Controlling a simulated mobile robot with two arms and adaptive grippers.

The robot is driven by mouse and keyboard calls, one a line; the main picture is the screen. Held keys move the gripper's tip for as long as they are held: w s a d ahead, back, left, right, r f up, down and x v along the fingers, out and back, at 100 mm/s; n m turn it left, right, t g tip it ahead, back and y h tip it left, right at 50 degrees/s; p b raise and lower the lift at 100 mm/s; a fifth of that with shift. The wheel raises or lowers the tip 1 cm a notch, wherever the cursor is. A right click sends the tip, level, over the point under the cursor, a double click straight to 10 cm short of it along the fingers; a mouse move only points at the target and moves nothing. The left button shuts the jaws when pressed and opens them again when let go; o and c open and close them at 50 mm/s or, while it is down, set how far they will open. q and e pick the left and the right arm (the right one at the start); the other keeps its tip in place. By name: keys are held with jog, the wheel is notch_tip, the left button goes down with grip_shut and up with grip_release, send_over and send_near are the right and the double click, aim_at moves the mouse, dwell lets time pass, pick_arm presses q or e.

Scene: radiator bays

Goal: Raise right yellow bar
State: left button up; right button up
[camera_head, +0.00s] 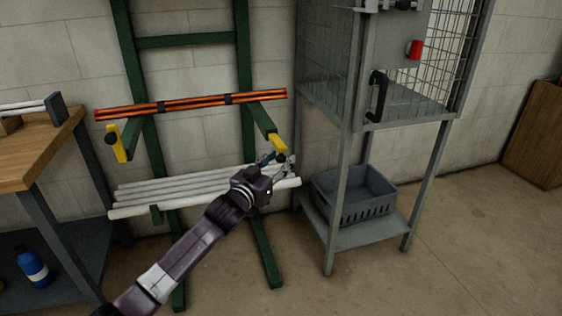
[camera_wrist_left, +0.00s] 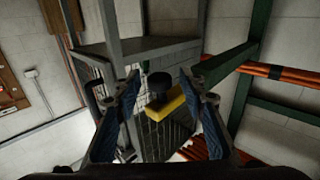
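The right yellow bar (camera_head: 277,143) is the yellow end of the right green arm of a green rack (camera_head: 245,60). It slopes down toward the front. My left gripper (camera_head: 274,161) is at the lower end of this bar. In the left wrist view the yellow bar (camera_wrist_left: 170,108) and its black knob (camera_wrist_left: 159,83) show between the two spread blue-padded fingers. The fingers look open, with gaps on both sides of the knob. I cannot tell whether they touch the bar. The left yellow bar (camera_head: 117,143) is on the rack's other arm. My right gripper is not in view.
Orange-red pipes (camera_head: 190,104) lie across the rack, with white pipes (camera_head: 170,190) below. A grey wire cage stand (camera_head: 345,160) holding a grey crate (camera_head: 355,194) stands close on the right. A wooden bench (camera_head: 35,150) is at left. Floor at front right is clear.

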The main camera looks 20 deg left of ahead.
pick_arm(q)
jog(key=shift+w+d, duration=0.1)
jog(key=shift+w, duration=0.45)
grip_shut()
